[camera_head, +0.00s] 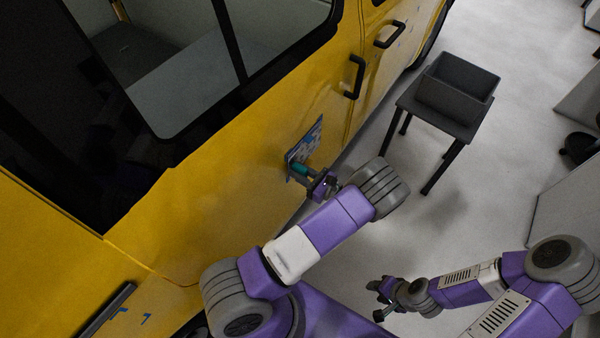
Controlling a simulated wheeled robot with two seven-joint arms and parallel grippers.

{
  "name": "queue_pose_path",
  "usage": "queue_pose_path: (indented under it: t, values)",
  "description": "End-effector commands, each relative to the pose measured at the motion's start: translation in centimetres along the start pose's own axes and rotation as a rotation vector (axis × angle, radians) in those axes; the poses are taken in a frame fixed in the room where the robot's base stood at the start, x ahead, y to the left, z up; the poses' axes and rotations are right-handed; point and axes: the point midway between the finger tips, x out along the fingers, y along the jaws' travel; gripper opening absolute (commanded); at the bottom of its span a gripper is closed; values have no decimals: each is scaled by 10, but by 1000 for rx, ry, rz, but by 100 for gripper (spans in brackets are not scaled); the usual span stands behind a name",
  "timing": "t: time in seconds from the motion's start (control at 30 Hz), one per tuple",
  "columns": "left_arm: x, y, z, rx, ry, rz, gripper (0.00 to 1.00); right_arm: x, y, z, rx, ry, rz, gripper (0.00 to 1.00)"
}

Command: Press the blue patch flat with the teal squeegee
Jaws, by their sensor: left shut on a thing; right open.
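The blue patch (308,140) is on the side of the yellow vehicle (225,190), below and left of a black door handle. It shows mottled blue and pale areas. The teal squeegee (300,169) is at the patch's lower part. My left gripper (318,181) is shut on the squeegee, close to the vehicle's side. The squeegee appears to be at the patch surface, but I cannot tell whether its edge touches. The gripper partly hides the squeegee. My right gripper (381,300) is open and empty, low over the floor at the bottom right.
A grey bin (457,86) stands on a small dark table (437,113) right of the vehicle. Black door handles (355,77) stick out from the vehicle's side. Pale floor (400,215) is clear between the table and my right arm. Grey furniture lines the right edge.

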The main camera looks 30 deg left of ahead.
Motion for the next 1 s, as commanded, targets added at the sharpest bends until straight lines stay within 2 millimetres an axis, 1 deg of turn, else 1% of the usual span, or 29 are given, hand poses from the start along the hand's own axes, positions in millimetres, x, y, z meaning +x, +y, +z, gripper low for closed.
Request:
queue_pose_path:
  t: [0.23, 0.67, 1.0]
  values:
    - [0, -16, 0, -4, -1, 1, 1, 7, 3, 0, 0, 0, 0, 43]
    - [0, -20, 1, -2, -2, 1, 1, 8, 3, 0, 0, 0, 0, 43]
    - [0, -38, 1, -3, -2, 1, 1, 17, 6, -1, 0, 0, 0, 43]
